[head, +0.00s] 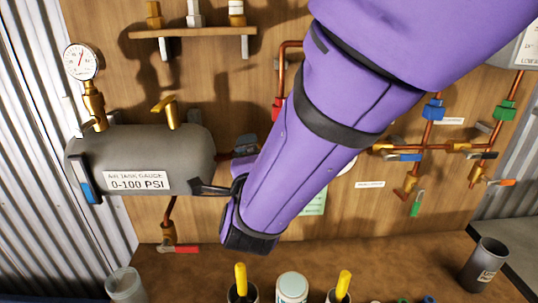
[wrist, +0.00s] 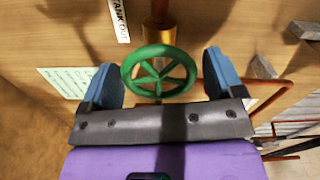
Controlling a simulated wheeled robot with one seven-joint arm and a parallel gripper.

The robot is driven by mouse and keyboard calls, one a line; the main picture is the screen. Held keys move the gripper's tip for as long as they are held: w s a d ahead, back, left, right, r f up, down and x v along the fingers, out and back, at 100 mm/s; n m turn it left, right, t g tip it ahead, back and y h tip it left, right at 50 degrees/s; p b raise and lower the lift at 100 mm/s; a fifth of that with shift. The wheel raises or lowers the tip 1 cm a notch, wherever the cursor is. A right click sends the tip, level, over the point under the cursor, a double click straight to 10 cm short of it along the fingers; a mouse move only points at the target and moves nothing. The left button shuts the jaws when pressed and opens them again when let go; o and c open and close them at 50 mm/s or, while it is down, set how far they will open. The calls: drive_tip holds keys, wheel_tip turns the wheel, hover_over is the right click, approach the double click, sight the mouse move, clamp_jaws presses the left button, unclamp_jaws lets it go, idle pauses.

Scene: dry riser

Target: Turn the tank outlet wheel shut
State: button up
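The green tank outlet wheel (wrist: 159,72) is a spoked handwheel on a brass valve stem (wrist: 157,30) in the wrist view, with a partly cut-off "TANK OUT" label (wrist: 121,20) beside it. My gripper (wrist: 160,63) is open, with one blue-padded finger on the left of the wheel and one on the right. The wheel sits between the fingers, with a narrow gap showing on each side. I cannot tell how deep the fingertips reach. In the head view my purple arm hides the wheel and most of the gripper.
The grey air tank (head: 150,148) with its pressure gauge (head: 81,61) is left of my arm. Copper pipes with blue valves (head: 433,107) and green valves (head: 505,110) run on the right of the wooden panel. Cups and yellow-handled tools (head: 241,278) stand on the bench below.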

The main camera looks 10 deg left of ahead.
drive_tip(key=c, duration=0.7)
drive_tip(key=shift+m, duration=0.4)
drive_tip(key=m, duration=0.5)
drive_tip(key=shift+f+m, duration=0.2)
drive_tip(key=shift+m, duration=0.1)
drive_tip(key=m, duration=0.6)
drive_tip(key=shift+f, duration=0.15)
drive_tip(key=shift+s+a, duration=0.1)
drive_tip(key=o, duration=0.9)
